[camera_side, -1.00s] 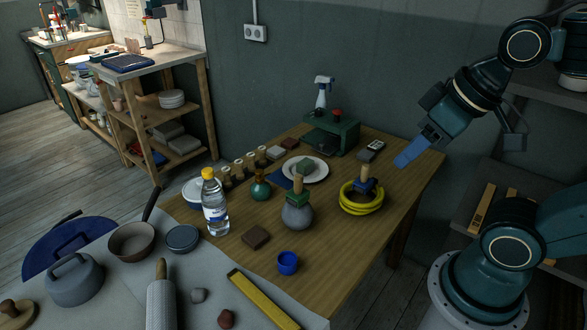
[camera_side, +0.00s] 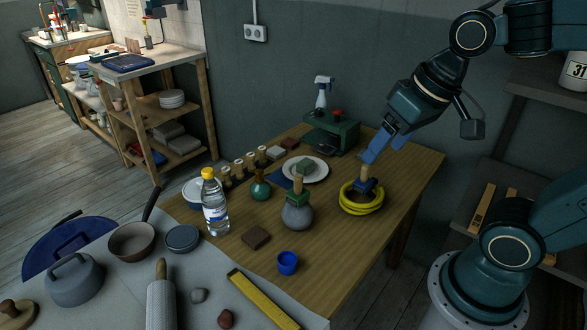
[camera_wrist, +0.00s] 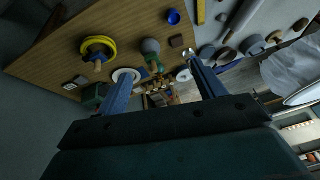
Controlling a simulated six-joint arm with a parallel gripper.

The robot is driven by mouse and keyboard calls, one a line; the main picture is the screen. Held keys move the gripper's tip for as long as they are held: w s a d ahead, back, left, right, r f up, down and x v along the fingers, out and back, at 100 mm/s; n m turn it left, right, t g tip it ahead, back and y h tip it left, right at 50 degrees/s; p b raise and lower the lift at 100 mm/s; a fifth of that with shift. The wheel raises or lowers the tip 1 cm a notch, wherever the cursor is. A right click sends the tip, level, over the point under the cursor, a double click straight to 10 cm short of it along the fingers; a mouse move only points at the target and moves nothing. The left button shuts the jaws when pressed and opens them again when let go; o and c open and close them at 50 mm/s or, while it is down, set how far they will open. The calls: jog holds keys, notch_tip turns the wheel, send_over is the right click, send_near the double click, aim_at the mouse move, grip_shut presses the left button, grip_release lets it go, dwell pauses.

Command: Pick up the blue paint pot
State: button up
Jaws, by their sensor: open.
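The blue paint pot (camera_side: 288,263) is a small blue cup standing upright near the front edge of the wooden table. In the wrist view the pot (camera_wrist: 173,17) shows at the top, beyond the fingers. My gripper (camera_side: 375,152) is above the back right part of the table, well away from the pot, over and behind the yellow coil. Its two blue fingers also show in the wrist view (camera_wrist: 164,80), spread apart with nothing held between them.
A yellow coil (camera_side: 361,199) with a wooden-handled tool in it lies between my gripper and the pot. Bare table lies right of the pot.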

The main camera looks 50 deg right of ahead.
jog(key=w+f+m+g, duration=0.1)
jog(key=w+f+m, duration=0.2)
jog(key=w, duration=0.3)
jog(key=m+g+y, duration=0.4)
jog(key=m+g, duration=0.1)
jog(key=m, duration=0.6)
send_over(287, 260)
jog(key=s, duration=0.1)
jog(key=shift+d+f, duration=0.15)
jog(key=shift+f, duration=14.55)
jog(key=shift+x, duration=2.6)
jog(key=shift+w, duration=0.1)
jog(key=c, duration=1.1)
